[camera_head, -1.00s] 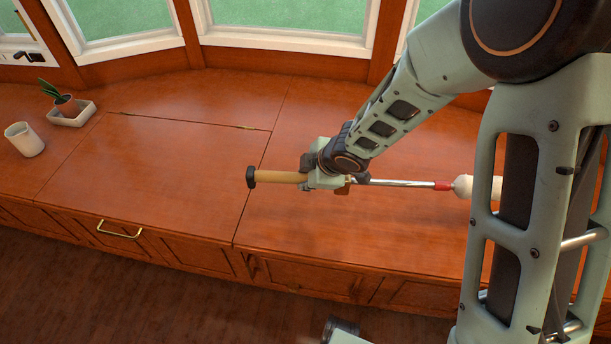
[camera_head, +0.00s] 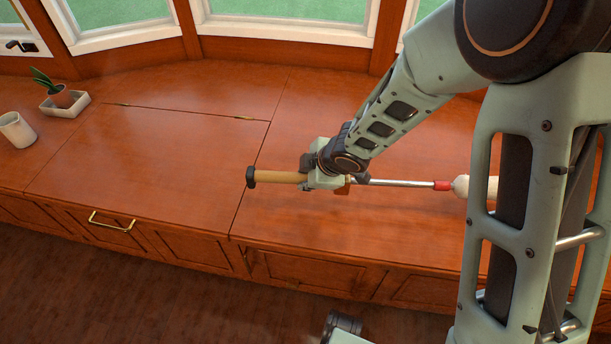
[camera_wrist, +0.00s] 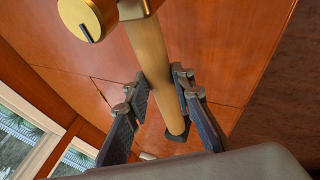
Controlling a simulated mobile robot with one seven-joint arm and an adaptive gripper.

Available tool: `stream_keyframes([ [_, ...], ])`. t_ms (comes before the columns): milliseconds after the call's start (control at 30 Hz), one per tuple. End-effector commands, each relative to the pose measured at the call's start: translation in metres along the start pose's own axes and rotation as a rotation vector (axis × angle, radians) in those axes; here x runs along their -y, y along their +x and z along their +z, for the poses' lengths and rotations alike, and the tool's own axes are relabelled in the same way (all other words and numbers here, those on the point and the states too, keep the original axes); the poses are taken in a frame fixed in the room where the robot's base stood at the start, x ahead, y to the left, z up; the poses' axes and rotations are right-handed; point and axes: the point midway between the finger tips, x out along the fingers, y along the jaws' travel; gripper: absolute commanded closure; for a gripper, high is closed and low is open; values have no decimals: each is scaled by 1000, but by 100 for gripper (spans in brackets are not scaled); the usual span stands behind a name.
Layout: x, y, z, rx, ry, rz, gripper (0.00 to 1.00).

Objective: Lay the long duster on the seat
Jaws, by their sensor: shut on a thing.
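The long duster (camera_head: 400,183) lies roughly level across the picture, over the right part of the wooden window seat (camera_head: 340,235). It has a tan handle with a black end cap at left, a metal rod, a red collar and a pale head at right, partly hidden by my arm. My gripper (camera_head: 323,178) is shut on the handle near the rod. In the wrist view, the tan handle (camera_wrist: 150,60) passes between the two dark fingers of my gripper (camera_wrist: 160,90). The height of any gap between duster and seat is hard to judge.
A white cup (camera_head: 16,131) and a potted plant (camera_head: 61,98) in a pale tray (camera_head: 66,107) stand at the far left of the seat. Windows (camera_head: 280,22) line the back. The seat's middle panel (camera_head: 150,150) is bare. A brass handle (camera_head: 112,222) is on the front.

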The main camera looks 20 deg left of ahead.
Motion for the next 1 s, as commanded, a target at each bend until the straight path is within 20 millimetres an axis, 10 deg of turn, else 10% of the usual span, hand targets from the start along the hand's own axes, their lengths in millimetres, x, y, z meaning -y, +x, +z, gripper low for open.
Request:
stream_keyframes([
  [1000,22,43,15,0,-2,2,100],
])
